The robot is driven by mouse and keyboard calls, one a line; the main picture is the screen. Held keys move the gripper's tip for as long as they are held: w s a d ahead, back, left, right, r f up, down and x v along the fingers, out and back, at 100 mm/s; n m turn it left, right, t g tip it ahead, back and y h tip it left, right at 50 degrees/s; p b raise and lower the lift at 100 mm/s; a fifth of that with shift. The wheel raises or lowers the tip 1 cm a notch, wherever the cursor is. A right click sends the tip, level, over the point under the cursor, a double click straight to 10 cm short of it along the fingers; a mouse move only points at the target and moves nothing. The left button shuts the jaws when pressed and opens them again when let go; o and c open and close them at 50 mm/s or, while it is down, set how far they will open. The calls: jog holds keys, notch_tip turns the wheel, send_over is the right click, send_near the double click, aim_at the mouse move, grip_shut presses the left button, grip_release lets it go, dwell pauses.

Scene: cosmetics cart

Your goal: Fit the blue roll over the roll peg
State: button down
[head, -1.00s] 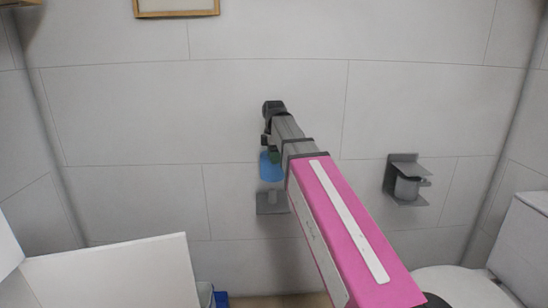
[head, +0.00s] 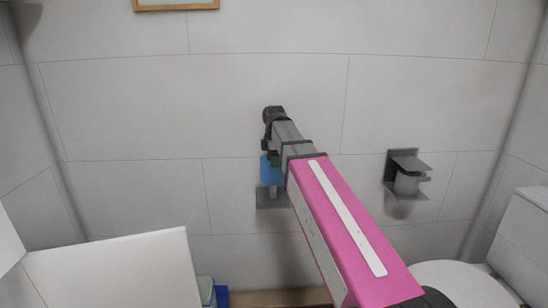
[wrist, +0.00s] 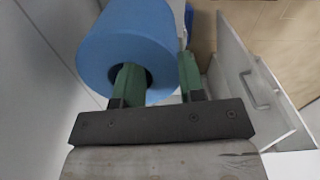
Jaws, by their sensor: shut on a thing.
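The blue roll (head: 271,171) hangs from my gripper (head: 273,158) near the wall, just above the roll peg (head: 272,192). The peg is a short grey post on a grey wall bracket (head: 262,200). Its lower part shows under the roll; whether its tip is inside the roll cannot be told. In the wrist view, my gripper (wrist: 160,70) is shut on the wall of the blue roll (wrist: 105,45). One green finger is in the core hole, the other is outside. The peg is not visible in that view.
A grey wall holder (head: 406,178) is to the right, above a toilet (head: 450,275). A white panel (head: 110,270) and bins (head: 213,292) are at lower left. In the wrist view, a white drawer or door front with a handle (wrist: 257,90) is at right.

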aim_at(274, 178)
jog(key=shift+f, duration=2.55)
jog(key=shift+f, duration=1.5)
jog(key=c, duration=0.6)
grip_release()
jog(key=shift+c, duration=0.2)
notch_tip(274, 178, up, 11)
jog(key=shift+f, duration=0.1)
jog(key=shift+s, duration=0.1)
